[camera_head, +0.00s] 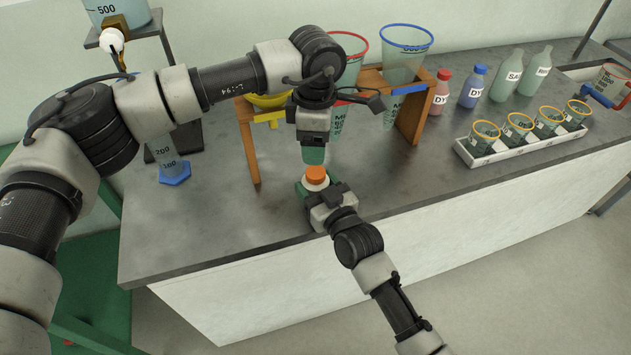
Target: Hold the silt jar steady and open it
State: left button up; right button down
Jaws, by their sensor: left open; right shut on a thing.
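The silt jar (316,184) is small and pale with an orange lid (316,173). It stands on the grey bench near the front edge, and the lid is on it. My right gripper (318,187) comes from the front and is shut on the jar's body, hiding most of it. My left gripper (313,157) points down from above, open and empty, just over the lid. I cannot tell whether its fingertips touch the lid.
A wooden rack (412,118) with funnels stands behind my grippers. A blue-based measuring cylinder (172,172) is at left. At right are a red-capped bottle (439,97), a blue-capped bottle (473,90) and a white tray (530,147) of beakers. The bench right of the jar is clear.

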aim_at(316, 172)
pick_arm(q)
jog(key=m, duration=2.2)
jog(key=shift+f, duration=4)
